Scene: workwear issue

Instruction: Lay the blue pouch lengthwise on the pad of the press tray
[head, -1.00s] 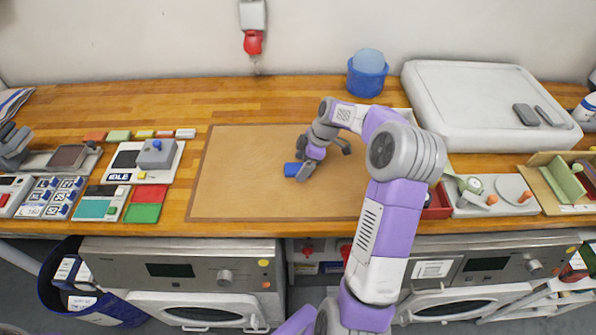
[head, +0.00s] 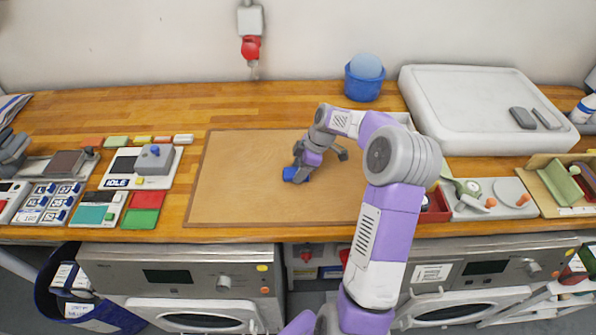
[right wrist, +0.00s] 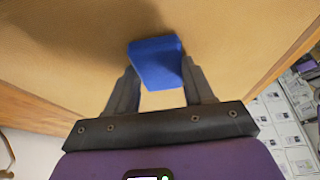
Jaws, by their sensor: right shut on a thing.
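The blue pouch (head: 288,174) is at the middle of the tan mat. My right gripper (head: 297,174) is shut on it, with blue showing at both sides of the fingers. In the right wrist view the pouch (right wrist: 157,60) sits between the two fingertips (right wrist: 157,78) over the tan surface; I cannot tell whether it still touches the mat. A grey tray with a brown pad (head: 67,163) at the far left looks like the press tray, and its pad is bare. My left gripper is not in view.
The tan mat (head: 235,190) is otherwise clear. Between it and the tray stand a grey control box (head: 154,158) and red and green plates (head: 144,209). A blue tub (head: 365,84) and a large white slab (head: 470,95) stand at the back right.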

